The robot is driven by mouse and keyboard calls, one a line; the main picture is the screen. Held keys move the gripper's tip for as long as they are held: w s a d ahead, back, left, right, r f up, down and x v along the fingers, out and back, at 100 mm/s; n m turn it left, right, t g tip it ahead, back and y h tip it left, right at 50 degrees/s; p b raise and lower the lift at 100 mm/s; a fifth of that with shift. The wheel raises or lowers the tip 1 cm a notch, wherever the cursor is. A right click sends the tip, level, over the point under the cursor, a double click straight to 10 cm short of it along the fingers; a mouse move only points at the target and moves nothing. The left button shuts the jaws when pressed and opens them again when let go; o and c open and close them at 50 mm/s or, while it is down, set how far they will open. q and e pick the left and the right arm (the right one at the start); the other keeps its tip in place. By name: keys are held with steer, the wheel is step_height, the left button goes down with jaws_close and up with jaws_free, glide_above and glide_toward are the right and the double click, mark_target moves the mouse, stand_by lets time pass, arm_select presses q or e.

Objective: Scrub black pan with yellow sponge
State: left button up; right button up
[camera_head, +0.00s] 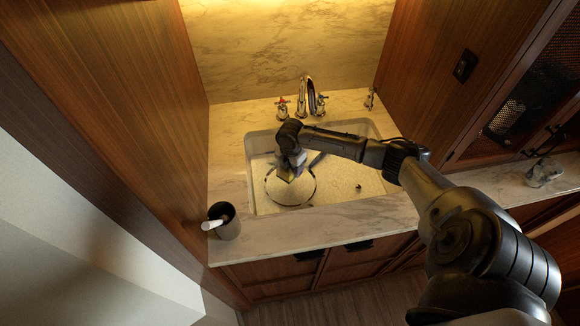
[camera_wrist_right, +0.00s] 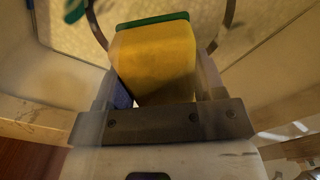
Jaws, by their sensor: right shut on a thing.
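The pan (camera_head: 296,193) lies in the left part of the sink (camera_head: 345,190) in the head view; its rim looks dark and its inside pale. My right gripper (camera_head: 290,169) reaches down over the pan's upper left part. It is shut on the yellow sponge (camera_wrist_right: 156,62), which has a green layer at its far end in the right wrist view. In the head view the sponge (camera_head: 286,176) shows small below the fingers. I cannot tell whether it touches the pan. Curved dark rim parts show on both sides of the sponge in the wrist view. My left gripper is out of view.
A tap (camera_head: 308,97) with side handles stands behind the sink. A dark cup (camera_head: 226,224) holding a white-handled item stands on the counter at front left. Wooden panels close in both sides. The sink's right part is clear except a small dark spot.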

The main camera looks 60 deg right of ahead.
steer(key=b, duration=0.4)
glide_above(290, 188)
step_height(290, 188, down, 4)
steer(key=shift+s+f, duration=0.1)
steer(key=shift+f, duration=0.05)
steer(key=shift+f+b, duration=0.7)
steer(key=shift+f, duration=1.2)
steer(key=shift+f, duration=0.35)
steer(key=shift+f+b, duration=0.55)
steer(key=shift+f, duration=0.1)
steer(key=shift+f, duration=0.3)
